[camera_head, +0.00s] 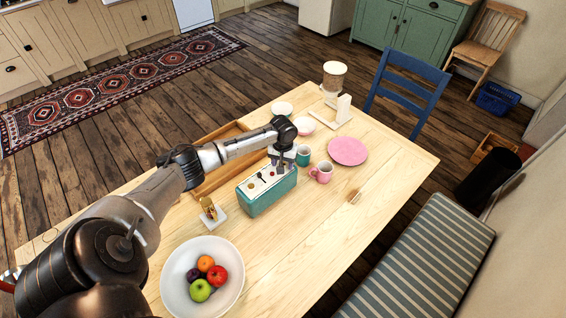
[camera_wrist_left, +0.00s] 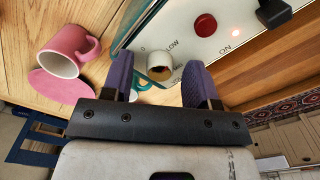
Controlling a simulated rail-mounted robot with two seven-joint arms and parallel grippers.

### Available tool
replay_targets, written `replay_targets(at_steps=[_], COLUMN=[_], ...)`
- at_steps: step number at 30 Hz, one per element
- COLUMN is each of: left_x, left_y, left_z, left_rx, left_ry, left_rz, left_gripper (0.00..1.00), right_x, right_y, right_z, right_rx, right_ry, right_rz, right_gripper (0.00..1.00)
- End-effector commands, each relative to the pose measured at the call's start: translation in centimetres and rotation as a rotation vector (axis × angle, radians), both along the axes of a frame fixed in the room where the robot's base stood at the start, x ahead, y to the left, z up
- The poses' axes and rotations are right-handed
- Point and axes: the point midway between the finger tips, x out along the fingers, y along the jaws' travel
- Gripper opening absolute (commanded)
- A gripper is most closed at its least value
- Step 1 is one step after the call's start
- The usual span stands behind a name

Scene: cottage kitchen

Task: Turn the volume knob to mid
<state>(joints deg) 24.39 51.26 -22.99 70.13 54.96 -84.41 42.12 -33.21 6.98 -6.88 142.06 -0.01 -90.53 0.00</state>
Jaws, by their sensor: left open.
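A teal box (camera_head: 265,198) with a white top panel stands on the table. In the left wrist view its panel (camera_wrist_left: 225,32) carries a pale round knob (camera_wrist_left: 160,66) with the label "LOW" beside it; other markings near it are partly hidden. My left gripper (camera_head: 281,162) is at the box's far right end, above the panel. In the left wrist view my left gripper (camera_wrist_left: 159,80) is open, with one finger on each side of the knob and gaps visible. In the head view the knob is hidden by the gripper. My right gripper is not in view.
A teal mug (camera_head: 303,157), pink mug (camera_head: 322,172) and pink plate (camera_head: 348,151) stand nearby. A fruit bowl (camera_head: 172,279) is at the front.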

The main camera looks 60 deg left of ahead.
Motion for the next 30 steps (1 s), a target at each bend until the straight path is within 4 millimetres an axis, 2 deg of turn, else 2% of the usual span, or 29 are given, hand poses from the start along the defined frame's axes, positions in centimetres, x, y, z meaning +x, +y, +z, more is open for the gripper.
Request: replay_targets(at_steps=[7, 22, 30], left_x=[0.0, -0.01, 0.0], left_y=[0.0, 0.02, 0.01], left_z=[-0.03, 0.0, 0.21], left_rx=[0.0, 0.0, 0.0], left_ry=[0.0, 0.0, 0.0], left_rz=[0.0, 0.0, -0.035], left_gripper=[0.53, 0.05, 0.04], right_x=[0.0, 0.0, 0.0], right_y=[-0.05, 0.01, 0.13], right_z=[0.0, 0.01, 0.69], right_rx=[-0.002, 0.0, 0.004], right_ry=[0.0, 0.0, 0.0], right_rz=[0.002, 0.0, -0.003], right_gripper=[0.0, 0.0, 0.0])
